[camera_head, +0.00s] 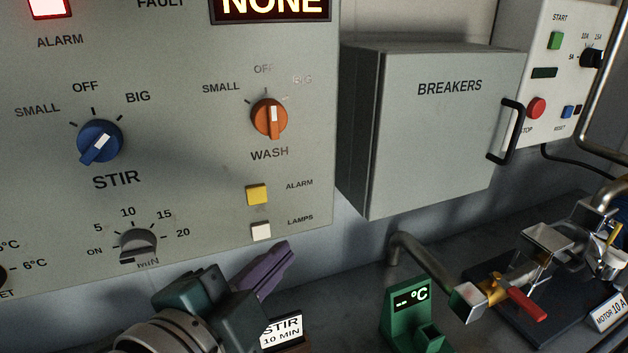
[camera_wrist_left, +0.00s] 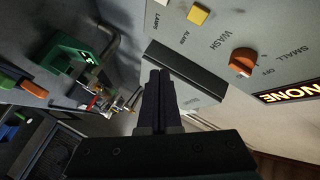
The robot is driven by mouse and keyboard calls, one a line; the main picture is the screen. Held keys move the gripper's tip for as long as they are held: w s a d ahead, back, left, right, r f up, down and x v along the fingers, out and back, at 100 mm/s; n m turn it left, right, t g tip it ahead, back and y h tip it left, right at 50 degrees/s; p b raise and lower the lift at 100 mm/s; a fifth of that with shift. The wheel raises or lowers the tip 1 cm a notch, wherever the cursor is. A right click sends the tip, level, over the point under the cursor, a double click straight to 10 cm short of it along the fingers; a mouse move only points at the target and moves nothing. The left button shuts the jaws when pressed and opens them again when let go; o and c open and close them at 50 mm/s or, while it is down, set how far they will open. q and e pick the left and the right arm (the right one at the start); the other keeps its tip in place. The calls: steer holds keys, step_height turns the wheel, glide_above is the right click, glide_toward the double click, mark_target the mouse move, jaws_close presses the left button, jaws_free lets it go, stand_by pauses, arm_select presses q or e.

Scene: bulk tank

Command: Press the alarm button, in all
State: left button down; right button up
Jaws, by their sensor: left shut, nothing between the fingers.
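The alarm button is a yellow square (camera_head: 257,194) labelled ALARM on the grey control panel (camera_head: 190,170), above the white LAMPS button (camera_head: 261,231). It also shows in the left wrist view (camera_wrist_left: 198,14) near the top. My left gripper (camera_head: 285,252) is shut and empty, its purple fingers below and slightly right of the buttons, apart from the alarm button. In the left wrist view the closed fingers (camera_wrist_left: 158,75) point up the picture. The ALARM light (camera_head: 47,8) at top left glows red-white. My right gripper is not in view.
A BREAKERS box (camera_head: 440,130) with a black handle juts out right of the panel. The blue STIR knob (camera_head: 99,142) and orange WASH knob (camera_head: 269,119) stick out. A green thermometer stand (camera_head: 405,310), a red-handled valve (camera_head: 525,303) and a STIR sign (camera_head: 284,328) stand below.

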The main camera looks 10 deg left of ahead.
mark_target(266, 199)
arm_select(q)
steer(key=shift+w+a+b, duration=0.1)
steer(key=shift+w+a, duration=0.75)
steer(key=shift+w, duration=0.35)
steer(key=shift+w+a+b, duration=0.1)
steer(key=shift+w+a, duration=0.7)
steer(key=shift+w, duration=0.45)
steer(key=shift+w+a+b, duration=0.1)
steer(key=shift+w+a, duration=0.75)
steer(key=shift+w, duration=0.35)
steer(key=shift+a, duration=0.1)
steer(key=shift+w+a, duration=0.15)
steer(key=shift+w, duration=0.2)
steer(key=shift+w+a, duration=0.25)
steer(key=shift+w, duration=0.05)
steer(key=shift+d, duration=0.1)
stand_by(0.3)
steer(key=shift+s+d, duration=0.35)
steer(key=shift+s, duration=0.35)
